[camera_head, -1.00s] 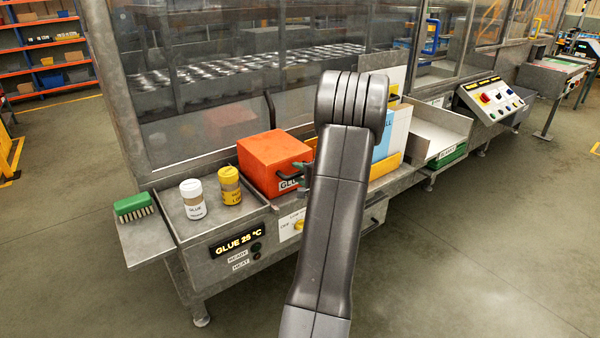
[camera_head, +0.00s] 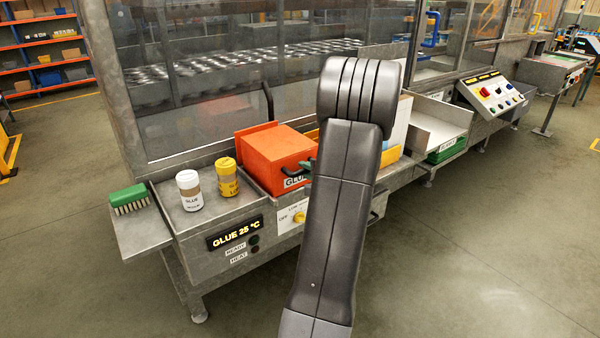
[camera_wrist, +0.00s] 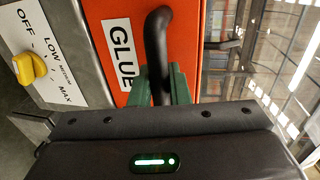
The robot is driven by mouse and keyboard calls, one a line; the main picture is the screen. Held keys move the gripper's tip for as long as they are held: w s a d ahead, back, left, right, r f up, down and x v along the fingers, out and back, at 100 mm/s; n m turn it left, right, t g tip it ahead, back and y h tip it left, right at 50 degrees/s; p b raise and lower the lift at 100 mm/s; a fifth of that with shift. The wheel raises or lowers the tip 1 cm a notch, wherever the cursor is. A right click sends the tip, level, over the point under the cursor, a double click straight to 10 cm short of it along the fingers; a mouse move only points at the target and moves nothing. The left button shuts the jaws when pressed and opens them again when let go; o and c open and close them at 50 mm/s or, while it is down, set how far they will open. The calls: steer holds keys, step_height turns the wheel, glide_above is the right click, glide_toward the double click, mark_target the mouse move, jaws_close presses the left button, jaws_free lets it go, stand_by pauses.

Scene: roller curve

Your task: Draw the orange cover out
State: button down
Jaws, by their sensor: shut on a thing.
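The orange cover (camera_head: 272,148) is a box shape with a "GLUE" label on its front, sitting in the grey glue station beside two bottles. It fills the upper middle of the wrist view (camera_wrist: 185,22). A black bar handle (camera_wrist: 158,35) stands out from its front. My gripper (camera_wrist: 165,86) has its green fingers shut around this handle. In the head view my gripper (camera_head: 308,166) shows at the cover's front right edge, partly hidden by my arm. My arm also hides what lies just right of the cover.
A white bottle (camera_head: 189,190) and a yellow bottle (camera_head: 227,177) stand left of the cover. A green brush (camera_head: 129,199) lies on the left shelf. The yellow dial (camera_wrist: 28,68) sits below the cover. A glass enclosure (camera_head: 235,70) stands behind. The floor at right is open.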

steer(key=f+b+v, duration=0.3)
steer(key=b+v, duration=0.5)
steer(key=v, duration=0.8)
steer(key=shift+s+d+f, duration=0.2)
steer(key=shift+s+d, duration=0.1)
steer(key=shift+s, duration=0.1)
steer(key=c, duration=1.4)
jaws_free()
steer(key=v, duration=1.3)
steer(key=shift+s+d+b, duration=0.2)
steer(key=shift+s+b, duration=0.1)
steer(key=shift+b, duration=0.05)
steer(key=shift+r, duration=0.1)
